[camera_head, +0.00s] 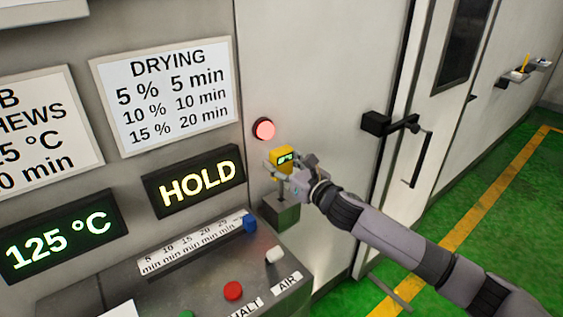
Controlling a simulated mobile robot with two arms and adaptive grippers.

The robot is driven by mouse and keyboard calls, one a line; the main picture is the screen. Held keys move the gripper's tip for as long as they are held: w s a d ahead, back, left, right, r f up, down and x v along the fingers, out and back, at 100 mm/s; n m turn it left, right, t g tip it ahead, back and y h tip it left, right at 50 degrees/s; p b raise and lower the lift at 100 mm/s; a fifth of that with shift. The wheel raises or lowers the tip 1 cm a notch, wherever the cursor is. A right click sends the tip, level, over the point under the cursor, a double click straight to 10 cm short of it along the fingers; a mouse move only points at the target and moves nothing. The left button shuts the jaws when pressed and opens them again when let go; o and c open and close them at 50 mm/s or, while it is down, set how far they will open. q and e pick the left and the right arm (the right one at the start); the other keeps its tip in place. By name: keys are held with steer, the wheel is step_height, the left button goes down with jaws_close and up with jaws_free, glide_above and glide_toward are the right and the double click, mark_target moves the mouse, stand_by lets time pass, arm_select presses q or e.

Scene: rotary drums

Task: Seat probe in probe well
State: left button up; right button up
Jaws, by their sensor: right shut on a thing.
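My right gripper (284,168) is shut on the yellow probe (281,156), which has a small dark display with green marks. The probe's thin stem points down to a grey block (281,212) on the machine wall, which looks like the probe well. The stem's lower end meets the top of the block, but I cannot tell how deep it sits. The fingers partly cover the probe. My left gripper is not in view.
A lit red lamp (264,129) is above the probe. A HOLD display (194,181) and a control panel with a blue slider knob (250,222), a red button (233,291) and a white switch (275,254) lie left and below. A door handle (417,157) is at right.

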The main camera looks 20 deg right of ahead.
mark_target(282, 195)
steer(key=shift+r, duration=0.1)
stand_by(0.7)
stand_by(0.4)
steer(key=shift+f, duration=0.5)
steer(key=shift+f+b, duration=2.75)
steer(key=shift+f, duration=0.65)
steer(key=o, duration=1.3)
steer(key=v, duration=1.2)
steer(key=shift+r, duration=0.1)
